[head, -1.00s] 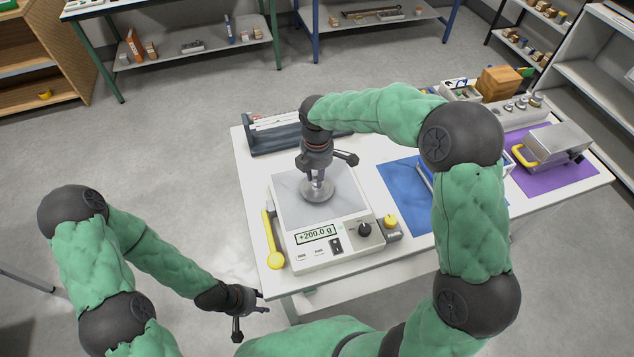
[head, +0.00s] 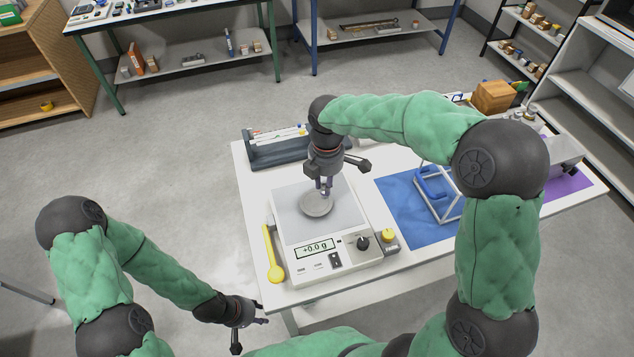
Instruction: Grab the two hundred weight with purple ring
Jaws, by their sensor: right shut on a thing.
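My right gripper (head: 322,190) reaches down over the balance (head: 345,262) and is shut on the weight (head: 316,206), a round silver piece with a wide flat base. The fingers hide its upper part, and I cannot make out a purple ring. The weight is over the grey weighing pan (head: 290,225), and the display reads +0.0 g, so it is off the pan. My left gripper (head: 264,314) is open and empty, low beside the table's front left corner.
A yellow-handled tool (head: 271,255) lies along the balance's left side. A dark rack (head: 265,153) stands behind it. My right arm hides part of the table.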

